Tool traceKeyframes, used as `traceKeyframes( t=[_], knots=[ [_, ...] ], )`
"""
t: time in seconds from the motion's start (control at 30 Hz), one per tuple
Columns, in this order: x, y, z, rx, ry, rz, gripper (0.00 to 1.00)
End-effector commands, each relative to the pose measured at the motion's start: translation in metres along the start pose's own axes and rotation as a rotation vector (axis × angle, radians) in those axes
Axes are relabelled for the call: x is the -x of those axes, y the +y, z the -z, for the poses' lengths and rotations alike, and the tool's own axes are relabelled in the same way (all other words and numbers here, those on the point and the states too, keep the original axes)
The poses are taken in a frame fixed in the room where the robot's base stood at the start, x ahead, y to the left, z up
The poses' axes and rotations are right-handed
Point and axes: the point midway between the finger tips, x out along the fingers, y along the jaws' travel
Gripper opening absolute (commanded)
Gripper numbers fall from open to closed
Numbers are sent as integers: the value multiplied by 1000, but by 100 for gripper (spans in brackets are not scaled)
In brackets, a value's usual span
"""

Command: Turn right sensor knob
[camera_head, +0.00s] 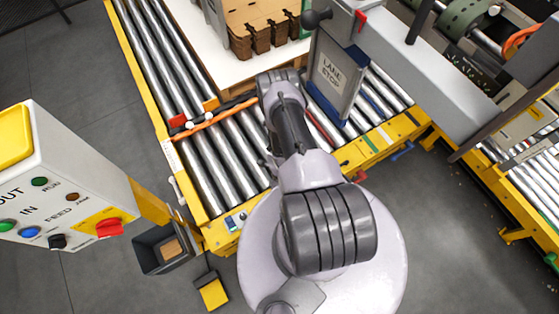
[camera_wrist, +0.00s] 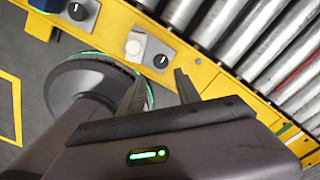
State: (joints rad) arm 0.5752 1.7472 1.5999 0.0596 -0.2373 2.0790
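In the wrist view a black round knob (camera_wrist: 160,60) with a white pointer mark sits on a grey plate on the yellow rail. A second black knob (camera_wrist: 77,11) of the same kind sits further up and left on the rail. My gripper (camera_wrist: 159,77) is open and empty. Its two dark fingertips lie on either side of the first knob in the picture, a little below it; I cannot tell the height gap. In the head view my arm hides the gripper, and the knobs cannot be made out clearly.
A white square block (camera_wrist: 134,46) stands beside the nearer knob. The roller conveyor (camera_head: 219,173) runs along the yellow rail (camera_head: 360,155). A lane stop panel (camera_head: 333,70) stands behind my arm. A control box (camera_head: 60,190) is at left.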

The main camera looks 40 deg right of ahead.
Motion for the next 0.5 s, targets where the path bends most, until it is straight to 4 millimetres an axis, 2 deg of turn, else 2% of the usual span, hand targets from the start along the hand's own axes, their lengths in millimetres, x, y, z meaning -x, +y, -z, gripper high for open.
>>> traceKeyframes(
  t=[0.03, 0.2, 0.33, 0.5],
  knots=[
    [-21, 0, 0, 1, 0, 0, 40],
    [-64, 0, 0, 2, 0, 1, 40],
    [-86, 0, 0, 2, 0, 0, 40],
    [-99, -1, 0, 3, 0, 1, 40]
  ],
)
